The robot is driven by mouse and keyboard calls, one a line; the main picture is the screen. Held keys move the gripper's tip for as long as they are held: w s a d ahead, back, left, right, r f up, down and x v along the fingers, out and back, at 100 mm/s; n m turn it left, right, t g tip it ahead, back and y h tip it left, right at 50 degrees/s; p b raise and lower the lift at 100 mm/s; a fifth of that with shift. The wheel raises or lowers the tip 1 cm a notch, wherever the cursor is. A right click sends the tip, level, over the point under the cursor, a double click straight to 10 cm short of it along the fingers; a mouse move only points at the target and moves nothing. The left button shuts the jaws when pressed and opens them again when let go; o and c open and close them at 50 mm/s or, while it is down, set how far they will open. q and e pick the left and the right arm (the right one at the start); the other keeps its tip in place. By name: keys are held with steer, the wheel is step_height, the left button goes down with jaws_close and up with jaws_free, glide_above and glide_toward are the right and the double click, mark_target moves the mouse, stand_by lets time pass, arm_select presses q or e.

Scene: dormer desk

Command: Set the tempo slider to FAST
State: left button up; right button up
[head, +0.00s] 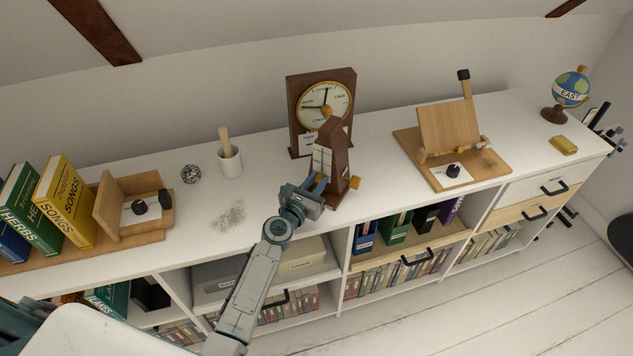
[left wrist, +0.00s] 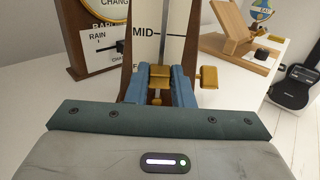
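The metronome (head: 336,160) is a dark brown wooden tower with a pale scale face, standing on the white shelf top in front of the clock-like barometer. In the left wrist view its scale (left wrist: 165,28) shows a MID mark and a vertical rod. The brass tempo slider (left wrist: 160,74) sits below the MID mark. My left gripper (head: 318,184) is at the metronome's face, its blue fingers on both sides of the slider, which fills the gap between them. A FAST mark is not visible; the gripper hides the lower scale. My right gripper is not in view.
A brass knob (left wrist: 209,77) sticks out at the metronome's right side. The barometer (head: 308,125) stands close behind. A cup with a pestle (head: 228,158) is to the left; a wooden stand (head: 449,125) and a globe (head: 570,90) are to the right.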

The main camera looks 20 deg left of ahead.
arm_select(q)
steer(key=o, duration=0.5)
steer(key=shift+f, duration=0.25)
steer(key=shift+c, duration=0.2)
steer(key=shift+s, duration=0.1)
steer(key=v, duration=1)
steer(key=shift+s+a, duration=0.1)
steer(key=shift+s, duration=0.2)
